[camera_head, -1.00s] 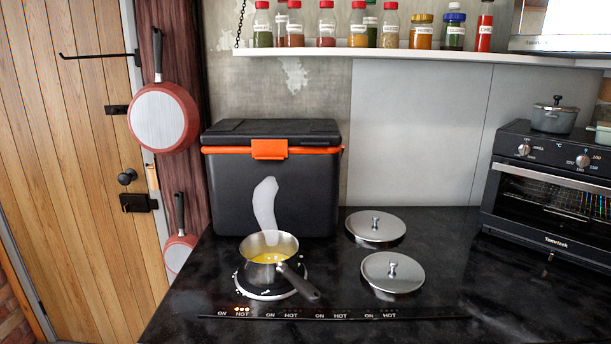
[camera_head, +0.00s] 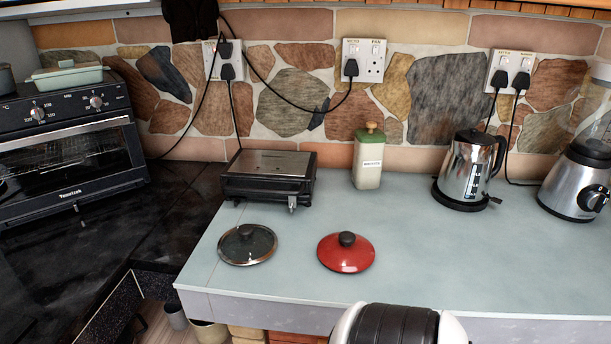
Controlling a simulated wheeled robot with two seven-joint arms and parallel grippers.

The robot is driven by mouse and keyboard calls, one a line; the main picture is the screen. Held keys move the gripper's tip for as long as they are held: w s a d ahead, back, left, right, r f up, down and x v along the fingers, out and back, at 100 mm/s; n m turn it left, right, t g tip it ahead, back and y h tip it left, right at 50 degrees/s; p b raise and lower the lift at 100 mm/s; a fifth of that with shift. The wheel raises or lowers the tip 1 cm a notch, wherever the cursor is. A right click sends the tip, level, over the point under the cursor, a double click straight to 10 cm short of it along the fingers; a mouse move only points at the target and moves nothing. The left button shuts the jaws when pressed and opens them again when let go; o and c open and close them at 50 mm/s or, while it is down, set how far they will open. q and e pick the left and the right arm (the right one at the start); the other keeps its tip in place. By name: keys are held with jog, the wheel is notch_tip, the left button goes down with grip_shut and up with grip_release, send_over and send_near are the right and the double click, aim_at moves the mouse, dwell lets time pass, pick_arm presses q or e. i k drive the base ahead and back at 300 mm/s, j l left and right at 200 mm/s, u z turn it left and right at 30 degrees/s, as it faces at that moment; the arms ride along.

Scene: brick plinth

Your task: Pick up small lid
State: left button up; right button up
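Two round lids lie flat on the pale blue-grey counter (camera_head: 460,262). One is a dark glass lid (camera_head: 262,240) with a metal rim and a black knob, near the counter's left side. The other is a red lid (camera_head: 346,262) with a black knob, to the right of it. They are apart and look close in size, so I cannot tell which one is the small lid. Neither of my grippers shows in the view.
A flat silver and black appliance (camera_head: 268,165) stands behind the lids. An oven (camera_head: 65,150) is at left. The counter right of the red lid is clear.

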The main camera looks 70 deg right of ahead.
aim_at(246, 243)
jog(key=z, duration=1.7)
